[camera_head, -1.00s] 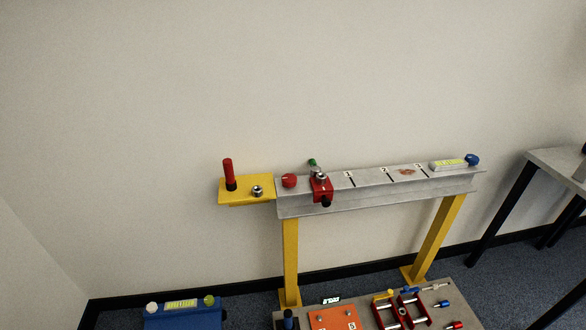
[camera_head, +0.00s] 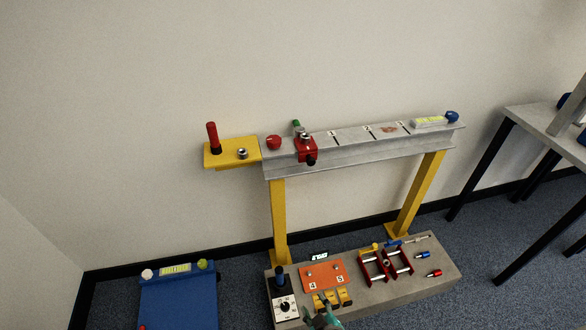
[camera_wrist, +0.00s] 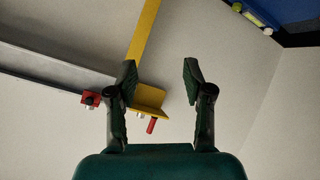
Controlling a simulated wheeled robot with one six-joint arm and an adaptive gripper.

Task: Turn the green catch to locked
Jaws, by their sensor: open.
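The green catch (camera_head: 296,123) is a small green knob on top of the grey beam (camera_head: 350,145), just behind a red clamp block (camera_head: 306,150). It is too small for me to tell which way it is turned. In the wrist view my gripper (camera_wrist: 159,72) is open with nothing between its fingers. The red clamp block also shows in that view (camera_wrist: 90,98), well off to the left; the green catch cannot be made out there. In the head view, a teal part at the bottom edge looks like my gripper, far below the beam.
A red knob (camera_head: 274,142) and a yellow plate (camera_head: 222,154) with a red handle (camera_head: 212,136) are left of the clamp. Yellow posts hold the beam. Below stands a grey base (camera_head: 375,305) with several fittings. A blue stand (camera_head: 178,300) is at left, tables at right.

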